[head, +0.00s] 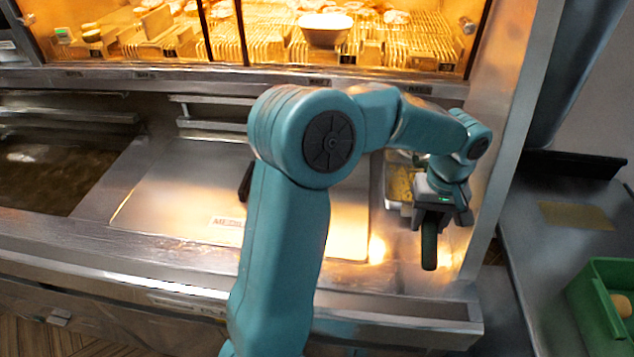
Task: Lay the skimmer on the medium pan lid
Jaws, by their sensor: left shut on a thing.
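The medium pan lid (175,195) is a flat, bare metal cover on the counter, left of centre. Its label starts with "ME", and a dark handle (245,182) shows partly behind my arm. My left gripper (440,208) is to the right of the lid, shut on a dark, rounded grip that hangs down, which looks like the handle of the skimmer (429,247). The skimmer's head cannot be made out. My left arm crosses in front of the lid and hides its middle. My right gripper is out of view.
A small pan with yellow contents (400,182) sits behind the gripper. An open vat of dark liquid (50,165) lies at left. A lit, glass-fronted food cabinet (240,30) stands behind. A green crate (590,305) is on the right-hand counter. A metal post rises right of the gripper.

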